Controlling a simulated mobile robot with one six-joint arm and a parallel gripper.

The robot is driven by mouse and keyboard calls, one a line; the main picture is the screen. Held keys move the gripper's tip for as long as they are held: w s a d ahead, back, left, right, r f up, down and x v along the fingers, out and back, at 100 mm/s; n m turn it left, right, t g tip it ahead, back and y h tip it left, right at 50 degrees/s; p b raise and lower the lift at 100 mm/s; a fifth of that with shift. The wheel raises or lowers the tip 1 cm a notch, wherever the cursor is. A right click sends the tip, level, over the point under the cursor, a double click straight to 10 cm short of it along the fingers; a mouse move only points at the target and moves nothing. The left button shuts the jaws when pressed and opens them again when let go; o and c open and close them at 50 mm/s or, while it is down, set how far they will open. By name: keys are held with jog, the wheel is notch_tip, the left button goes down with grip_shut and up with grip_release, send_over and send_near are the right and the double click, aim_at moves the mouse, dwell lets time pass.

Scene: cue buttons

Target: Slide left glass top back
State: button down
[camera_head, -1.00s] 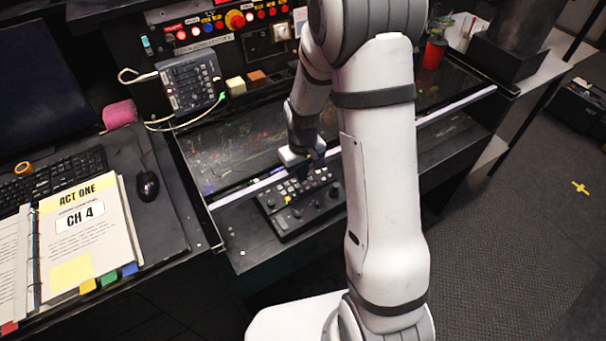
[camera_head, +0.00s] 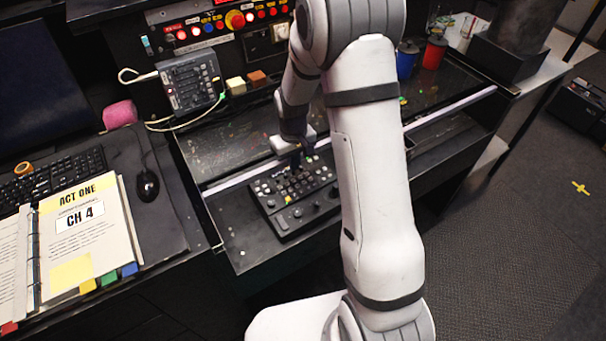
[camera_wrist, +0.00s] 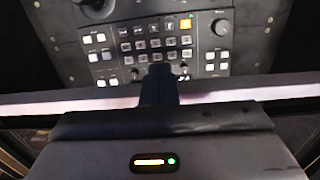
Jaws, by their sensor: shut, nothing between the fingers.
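The left glass top (camera_head: 235,148) is a dark, glossy sheet with a pale front edge strip (camera_head: 232,181). It covers the rear of the desk well. Its edge strip also crosses the wrist view (camera_wrist: 225,96). My gripper (camera_head: 296,161) is shut and empty, pointing down at this front edge. In the wrist view its dark fingers (camera_wrist: 158,72) cross the strip, with the tips over the button side. I cannot tell whether they touch it. My arm hides the strip's right part.
A black button console (camera_head: 295,197) lies in the open well before the edge; it fills the top of the wrist view (camera_wrist: 155,45). A right glass section (camera_head: 440,88) has its pale strip (camera_head: 455,108) farther forward.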

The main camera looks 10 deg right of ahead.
aim_at(264, 124)
jog(key=shift+w, duration=0.15)
jog(key=shift+w+a, duration=0.45)
jog(key=shift+w, duration=0.95)
jog(key=shift+w+a, duration=0.5)
jog(key=shift+w, duration=0.85)
jog(key=shift+w+a, duration=0.45)
jog(key=shift+w, duration=0.95)
jog(key=shift+w+a+p, duration=0.15)
jog(key=shift+w+a, duration=0.3)
jog(key=shift+w, duration=1)
jog(key=shift+w+a+p, duration=0.2)
jog(key=shift+w+a, duration=0.3)
jog(key=shift+w, duration=0.9)
jog(key=shift+w+a+p, duration=0.15)
jog(key=shift+w+a, duration=0.3)
jog(key=shift+w, duration=1)
jog(key=shift+w+a, duration=0.25)
jog(key=shift+w, duration=0.55)
jog(key=shift+w+a, duration=0.25)
jog(key=shift+w, duration=0.55)
jog(key=shift+s+d, duration=0.2)
jog(key=shift+s, duration=0.45)
jog(key=shift+s+d, duration=0.2)
jog(key=shift+s, duration=0.45)
jog(key=shift+r+p, duration=1.95)
jog(key=shift+r, duration=2.55)
